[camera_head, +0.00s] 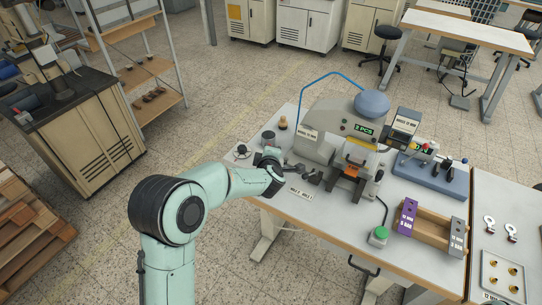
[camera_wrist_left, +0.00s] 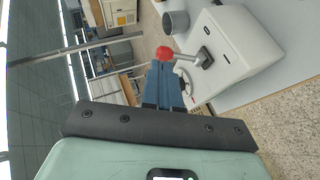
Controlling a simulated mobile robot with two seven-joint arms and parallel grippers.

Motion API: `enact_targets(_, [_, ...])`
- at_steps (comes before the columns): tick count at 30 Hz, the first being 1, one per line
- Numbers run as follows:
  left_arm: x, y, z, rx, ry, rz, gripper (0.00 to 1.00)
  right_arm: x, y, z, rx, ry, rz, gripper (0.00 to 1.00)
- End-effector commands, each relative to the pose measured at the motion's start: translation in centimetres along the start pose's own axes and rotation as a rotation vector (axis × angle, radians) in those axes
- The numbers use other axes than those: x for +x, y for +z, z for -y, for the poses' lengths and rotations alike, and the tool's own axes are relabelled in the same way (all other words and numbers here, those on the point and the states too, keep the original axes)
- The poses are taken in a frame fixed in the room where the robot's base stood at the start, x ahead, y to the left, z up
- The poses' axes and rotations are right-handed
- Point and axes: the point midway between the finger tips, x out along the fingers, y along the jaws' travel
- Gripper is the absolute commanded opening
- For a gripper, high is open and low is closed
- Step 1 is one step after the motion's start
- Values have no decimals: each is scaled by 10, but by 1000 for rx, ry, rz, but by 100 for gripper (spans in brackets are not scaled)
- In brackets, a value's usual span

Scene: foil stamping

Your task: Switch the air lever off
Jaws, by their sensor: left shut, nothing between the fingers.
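The air lever (camera_wrist_left: 185,56) shows in the left wrist view as a metal rod with a red ball knob (camera_wrist_left: 165,53). It sticks out from a dark mount on the white side of the stamping machine (camera_wrist_left: 235,55). My left gripper (camera_wrist_left: 160,68) is shut and empty, its blue fingers at the knob; I cannot tell whether they touch it. In the head view my left gripper (camera_head: 303,173) is at the left side of the stamping machine (camera_head: 345,120), and the lever cannot be made out there. My right gripper is not in view.
A grey cup (camera_head: 268,138) and a wooden-handled stamp (camera_head: 283,122) stand behind my gripper on the table (camera_head: 330,222). A green button (camera_head: 379,235), a wooden tray (camera_head: 430,228) and a blue stand (camera_head: 430,175) are to the right. The table's front left is mostly clear.

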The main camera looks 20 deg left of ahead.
Motion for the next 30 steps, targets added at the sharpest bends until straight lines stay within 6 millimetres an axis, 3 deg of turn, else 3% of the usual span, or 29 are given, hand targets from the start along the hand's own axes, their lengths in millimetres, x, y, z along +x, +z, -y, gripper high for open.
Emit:
enact_targets(9, [-68, -2, -7, -3, 3, 1, 0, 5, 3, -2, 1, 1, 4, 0])
enact_targets(15, [-94, -1, -9, -2, 2, 1, 0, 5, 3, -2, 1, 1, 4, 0])
enact_targets(30, [-100, -1, -9, -1, 0, -1, 0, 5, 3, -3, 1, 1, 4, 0])
